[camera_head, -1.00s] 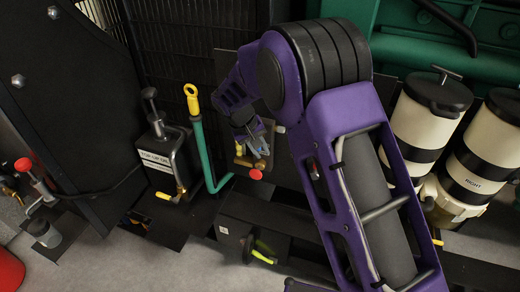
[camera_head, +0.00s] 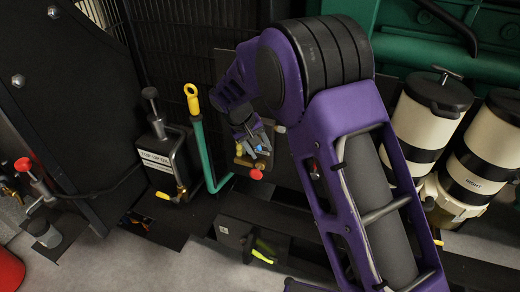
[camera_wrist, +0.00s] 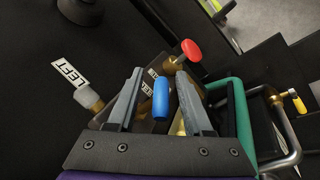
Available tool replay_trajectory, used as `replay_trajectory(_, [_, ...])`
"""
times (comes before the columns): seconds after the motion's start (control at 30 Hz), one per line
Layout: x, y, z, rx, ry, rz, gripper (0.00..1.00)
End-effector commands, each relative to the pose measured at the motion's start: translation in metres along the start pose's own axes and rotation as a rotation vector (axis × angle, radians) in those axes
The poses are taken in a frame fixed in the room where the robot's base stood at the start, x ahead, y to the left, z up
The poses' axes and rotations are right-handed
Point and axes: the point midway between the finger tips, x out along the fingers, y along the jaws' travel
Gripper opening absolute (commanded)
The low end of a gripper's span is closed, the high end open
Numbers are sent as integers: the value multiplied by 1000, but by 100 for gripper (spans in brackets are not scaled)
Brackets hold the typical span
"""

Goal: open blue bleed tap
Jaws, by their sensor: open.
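The blue tap handle (camera_wrist: 161,98) stands between the two fingers of my open gripper (camera_wrist: 159,76) in the wrist view. There is a gap on both sides, and I cannot tell whether either finger touches it. In the head view the blue handle (camera_head: 259,148) is a small patch by my gripper (camera_head: 254,142), on brass fittings beside the green pipe. The tap's body is mostly hidden by the gripper.
A red knob (camera_wrist: 191,50) on a brass stem is just beyond the fingertips. A brass fitting by a "LEFT" label (camera_wrist: 70,73) lies left. The green pipe (camera_head: 205,155) with a yellow-ringed top is close beside the gripper. A "TOP-UP OIL" can (camera_head: 165,155) stands farther left.

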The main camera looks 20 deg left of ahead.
Motion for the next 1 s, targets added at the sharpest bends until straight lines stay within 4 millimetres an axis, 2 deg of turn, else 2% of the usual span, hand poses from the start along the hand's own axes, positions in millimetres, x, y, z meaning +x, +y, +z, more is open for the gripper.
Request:
replay_trajectory(0.4, [-98,-1,-1,-1,6,-2,51])
replay_trajectory(0.6, [-140,-1,-1,-1,6,-2,51])
replay_trajectory(0.8, [-161,-1,-1,-2,4,-1,51])
replay_trajectory(1.0, [-165,-1,0,-2,3,-1,51])
